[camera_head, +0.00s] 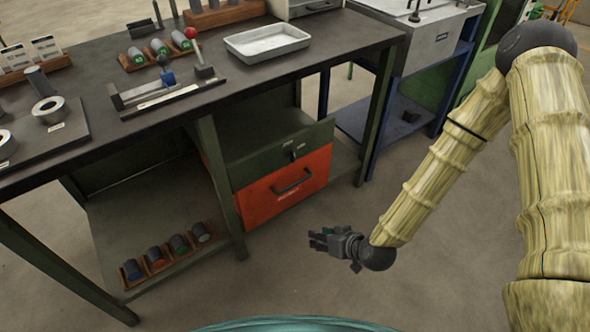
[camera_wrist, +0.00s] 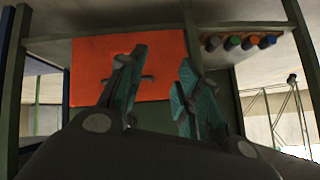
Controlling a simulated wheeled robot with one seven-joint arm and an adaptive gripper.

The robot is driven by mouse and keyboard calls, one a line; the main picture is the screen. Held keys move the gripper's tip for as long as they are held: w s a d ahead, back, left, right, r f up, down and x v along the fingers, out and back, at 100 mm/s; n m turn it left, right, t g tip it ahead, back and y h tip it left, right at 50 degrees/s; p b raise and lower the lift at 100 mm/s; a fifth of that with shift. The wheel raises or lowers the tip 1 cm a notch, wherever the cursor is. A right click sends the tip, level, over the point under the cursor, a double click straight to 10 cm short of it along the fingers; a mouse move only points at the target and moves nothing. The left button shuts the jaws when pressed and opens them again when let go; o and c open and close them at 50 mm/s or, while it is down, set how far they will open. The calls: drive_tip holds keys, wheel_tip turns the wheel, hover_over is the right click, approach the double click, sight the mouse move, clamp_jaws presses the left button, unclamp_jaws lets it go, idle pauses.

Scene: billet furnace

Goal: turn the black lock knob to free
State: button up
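A small black knob (camera_head: 293,154) sits on the green panel (camera_head: 265,150) directly above the orange drawer (camera_head: 285,188) under the bench. It is tiny here, so I cannot read which way it is turned. My gripper (camera_head: 318,239) is below and in front of the orange drawer, apart from it and pointing left. In the wrist view, where the scene appears upside down, my gripper (camera_wrist: 155,88) shows two separated fingers with teal pads and nothing between them. The orange drawer (camera_wrist: 90,70) is beyond them. I cannot make out the knob in the wrist view.
The drawer's black handle (camera_head: 292,182) juts forward. Green bench legs (camera_head: 222,185) stand beside the drawer, and a rack of several capped cylinders (camera_head: 155,258) lies on the lower shelf. A metal tray (camera_head: 267,43) is on the bench top. Floor in front is clear.

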drive_tip(key=w+a+r+n+t+y+b, duration=0.1)
drive_tip(key=w+a+n+t+y+b, duration=0.2)
drive_tip(key=w+b, duration=0.7)
drive_tip(key=t+y+b, duration=0.1)
drive_tip(key=t+b, duration=0.4)
drive_tip(key=b, duration=0.1)
approach(294, 155)
drive_tip(key=shift+n, duration=0.3)
drive_tip(key=b+x, duration=0.1)
drive_tip(key=x, duration=0.3)
drive_tip(key=b+x, duration=0.1)
drive_tip(key=x, duration=0.3)
drive_tip(key=shift+w+a+f+b, duration=0.1)
drive_tip(key=shift+w+f+b, duration=0.15)
drive_tip(key=shift+w+b, duration=0.1)
drive_tip(key=shift+w+a+r, duration=0.1)
drive_tip(key=shift+w+a, duration=0.15)
drive_tip(key=shift+w, duration=0.1)
clamp_jaws()
